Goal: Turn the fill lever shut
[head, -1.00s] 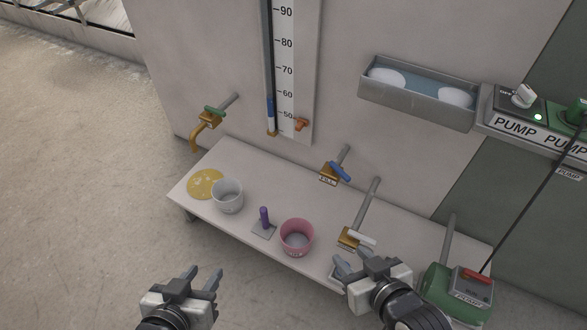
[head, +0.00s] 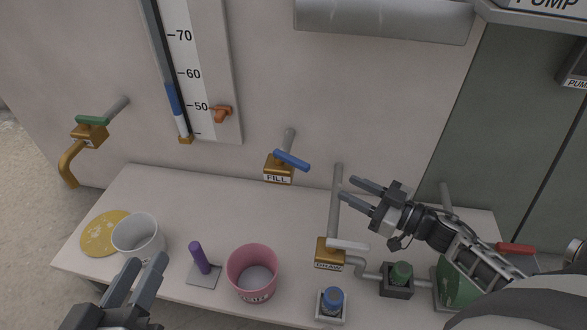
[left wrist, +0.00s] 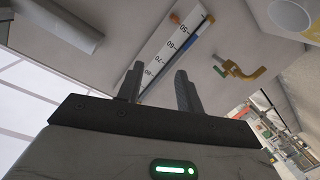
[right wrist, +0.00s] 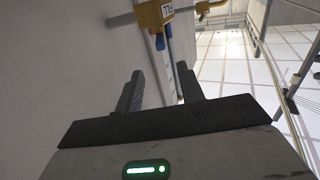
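The fill valve is a brass block labelled FILL (head: 278,174) on a grey pipe from the wall. Its blue lever (head: 292,160) lies on top and slants down to the right, across the pipe. My right gripper (head: 347,188) is open and empty, right of the lever, fingers pointing left toward it with a gap between. In the right wrist view a brass valve (right wrist: 152,13) and a blue lever (right wrist: 168,29) show beyond the open fingers. My left gripper (head: 146,266) is open and empty, low at the front left, in front of the white cup, far from the lever.
The drain valve (head: 329,253) with its white lever stands below my right gripper. A pink bucket (head: 253,274), purple handle (head: 199,258), white cup (head: 137,235) and yellow disc (head: 100,232) are on the bench. The gauge (head: 205,75) and green-handled tap (head: 90,133) are left of the fill valve.

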